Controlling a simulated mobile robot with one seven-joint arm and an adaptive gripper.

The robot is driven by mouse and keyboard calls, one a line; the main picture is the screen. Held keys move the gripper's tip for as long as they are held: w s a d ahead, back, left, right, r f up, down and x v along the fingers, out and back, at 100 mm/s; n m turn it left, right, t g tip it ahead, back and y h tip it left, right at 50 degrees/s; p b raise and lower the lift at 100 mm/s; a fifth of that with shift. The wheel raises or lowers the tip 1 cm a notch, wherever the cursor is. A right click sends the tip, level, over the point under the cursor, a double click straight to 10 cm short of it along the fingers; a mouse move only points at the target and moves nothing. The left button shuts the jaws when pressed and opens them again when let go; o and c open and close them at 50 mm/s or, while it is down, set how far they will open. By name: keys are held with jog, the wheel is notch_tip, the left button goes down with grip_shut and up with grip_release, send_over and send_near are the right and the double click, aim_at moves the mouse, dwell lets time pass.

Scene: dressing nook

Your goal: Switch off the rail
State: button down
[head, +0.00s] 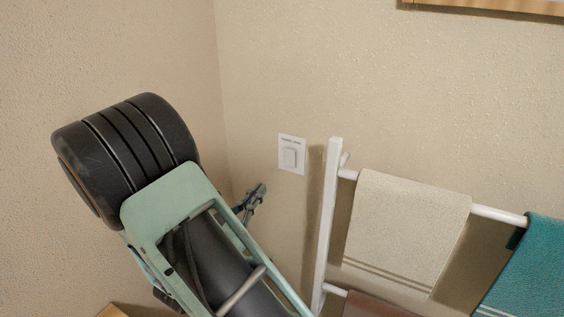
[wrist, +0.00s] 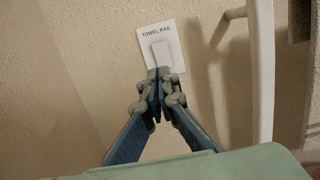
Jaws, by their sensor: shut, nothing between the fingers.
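A white wall switch plate with a rocker (head: 289,157) is on the wall just left of the towel rail. In the wrist view the plate (wrist: 176,32) reads "TOWEL RAIL" above its rocker (wrist: 162,52). My gripper (wrist: 158,72) is shut and empty, its fingertips overlapping the lower part of the rocker in the wrist view; whether they touch it I cannot tell. In the head view my gripper (head: 257,190) shows below and left of the plate, partly behind my arm. The white towel rail (head: 331,205) stands right of the switch.
A cream towel (head: 408,225) and a teal towel (head: 530,265) hang on the rail, with a brown towel (head: 375,306) lower down. The rail's white post (wrist: 262,70) is close on the right in the wrist view. A wall corner is to the left.

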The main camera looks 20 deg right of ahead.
aim_at(289, 154)
jog(key=p+x, duration=0.2)
jog(key=x, duration=1.2)
jog(key=shift+w+d+r, duration=0.2)
jog(key=shift+d, duration=0.15)
jog(key=shift+a, duration=0.1)
